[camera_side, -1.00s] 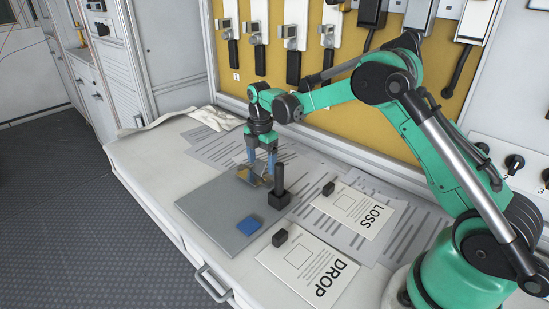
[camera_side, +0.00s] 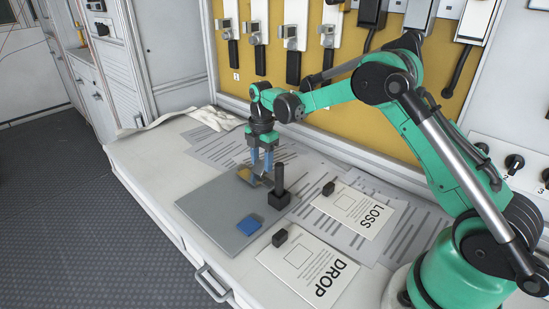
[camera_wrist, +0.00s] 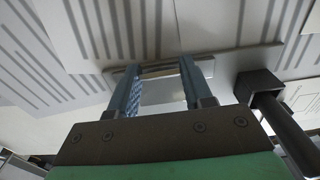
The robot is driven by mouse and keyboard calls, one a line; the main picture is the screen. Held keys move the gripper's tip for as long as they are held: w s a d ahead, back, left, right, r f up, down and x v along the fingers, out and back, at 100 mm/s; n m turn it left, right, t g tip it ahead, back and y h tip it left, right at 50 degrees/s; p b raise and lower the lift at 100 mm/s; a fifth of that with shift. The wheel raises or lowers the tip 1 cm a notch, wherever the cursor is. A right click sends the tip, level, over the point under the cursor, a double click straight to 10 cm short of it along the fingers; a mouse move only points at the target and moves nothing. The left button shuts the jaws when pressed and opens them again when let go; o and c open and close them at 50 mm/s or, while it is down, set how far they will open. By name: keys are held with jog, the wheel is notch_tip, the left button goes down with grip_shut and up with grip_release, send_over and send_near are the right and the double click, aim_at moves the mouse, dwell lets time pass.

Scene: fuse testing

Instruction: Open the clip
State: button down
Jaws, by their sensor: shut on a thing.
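A small metallic, brownish clip-like piece (camera_side: 246,174) stands at the back of a grey plate (camera_side: 211,209). My gripper (camera_side: 262,173) points down at it, and its blue fingers are at the piece. In the wrist view, my gripper's two fingers (camera_wrist: 160,78) stand on either side of a silvery piece (camera_wrist: 163,92) and are shut on it. I cannot tell whether the clip is open. A black upright handle on a block (camera_side: 279,187) stands just right of the gripper; it also shows at the right in the wrist view (camera_wrist: 262,88).
A blue block (camera_side: 249,225) lies on the plate's front part. Printed papers lie behind. The plate's left part is clear.

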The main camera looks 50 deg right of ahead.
jog(key=shift+d+y, duration=0.1)
jog(key=shift+y, duration=0.2)
jog(key=y, duration=0.2)
jog(key=shift+d+f+y, duration=0.3)
jog(key=shift+d+f, duration=0.05)
jog(key=shift+d+f+y, duration=0.15)
jog(key=shift+f+y, duration=0.1)
jog(key=shift+y, duration=0.55)
jog(key=shift+d+f+y, duration=0.1)
jog(key=shift+f+y, duration=0.1)
jog(key=shift+y, duration=0.6)
jog(key=shift+c, duration=1.8)
grip_release()
jog(key=shift+v, duration=2.8)
